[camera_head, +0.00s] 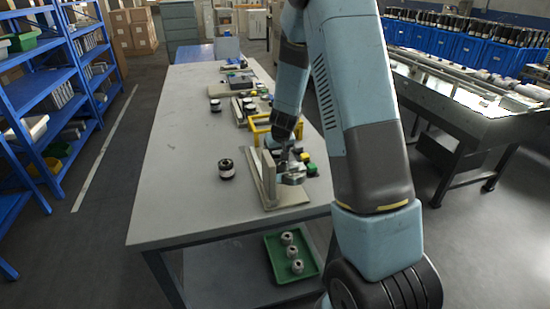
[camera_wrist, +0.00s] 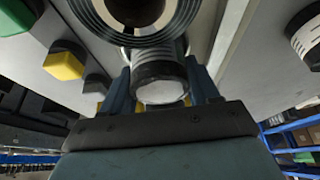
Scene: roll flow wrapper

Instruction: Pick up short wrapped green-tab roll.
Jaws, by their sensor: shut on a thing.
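My gripper (camera_wrist: 162,88) is shut on a short roll (camera_wrist: 160,70) with a dark band and a pale lower face, seen between the two fingers in the wrist view. I cannot see a green tab on this roll. A wider ringed piece (camera_wrist: 135,12) with a dark centre sits just above it in that view. In the head view my gripper (camera_head: 284,160) is over a beige fixture (camera_head: 284,200) near the table's front edge. A silvery round piece (camera_head: 292,178) shows just below it. My arm hides part of this area.
Green (camera_head: 312,169) and yellow (camera_head: 305,157) blocks stand close to the right of the fixture. A black-and-white roll (camera_head: 226,168) stands alone to the left. A yellow frame (camera_head: 260,132) is behind. A green tray (camera_head: 270,256) with rolls is below. The table's left side is clear.

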